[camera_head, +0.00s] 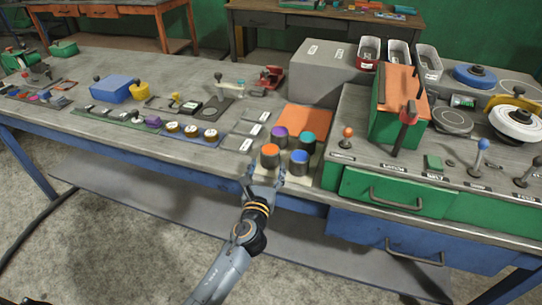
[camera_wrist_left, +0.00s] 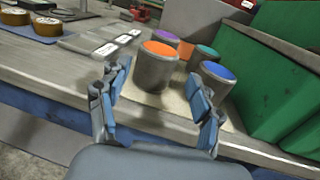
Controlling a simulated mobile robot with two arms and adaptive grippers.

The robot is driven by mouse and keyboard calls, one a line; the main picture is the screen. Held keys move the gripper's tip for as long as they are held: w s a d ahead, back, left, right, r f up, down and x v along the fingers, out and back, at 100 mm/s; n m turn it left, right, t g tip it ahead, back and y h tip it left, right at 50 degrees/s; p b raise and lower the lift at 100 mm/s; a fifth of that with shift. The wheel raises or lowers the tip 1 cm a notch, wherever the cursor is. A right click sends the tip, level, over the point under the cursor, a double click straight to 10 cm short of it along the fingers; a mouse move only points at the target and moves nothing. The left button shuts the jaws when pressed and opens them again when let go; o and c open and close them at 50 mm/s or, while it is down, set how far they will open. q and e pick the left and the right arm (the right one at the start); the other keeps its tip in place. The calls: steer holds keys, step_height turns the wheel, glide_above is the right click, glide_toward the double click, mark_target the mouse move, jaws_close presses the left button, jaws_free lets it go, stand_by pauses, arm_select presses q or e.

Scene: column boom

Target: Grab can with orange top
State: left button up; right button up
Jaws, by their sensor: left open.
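The can with the orange top (camera_head: 270,156) stands upright near the front edge of the workbench, in a group with purple-topped (camera_head: 279,137), teal-topped (camera_head: 307,141) and blue-topped (camera_head: 299,162) cans. In the left wrist view the orange-topped can (camera_wrist_left: 155,68) is grey and stands ahead, between the fingers. My left gripper (camera_head: 264,175) is open and empty, in front of that can; its fingers also show in the left wrist view (camera_wrist_left: 158,105). I cannot tell whether a finger touches the can. The blue-topped can (camera_wrist_left: 218,80) is close to the right finger. My right gripper is not in view.
A green cabinet with a drawer (camera_head: 395,190) stands right of the cans. An orange panel (camera_head: 306,119) is behind them. Flat label plates (camera_head: 245,144) and a row of round gold-rimmed parts (camera_head: 191,131) lie to the left. The floor in front is clear.

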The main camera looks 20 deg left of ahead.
mark_target(268, 159)
arm_select(q)
steer(key=w, duration=0.4)
steer(key=w+a, duration=0.1)
steer(key=w, duration=0.1)
steer(key=shift+w+a+f, duration=0.1)
steer(key=shift+w+f, duration=0.05)
steer(key=shift+w, duration=0.25)
steer(key=c, duration=1)
steer(key=shift+c, duration=0.4)
steer(key=shift+r, duration=0.2)
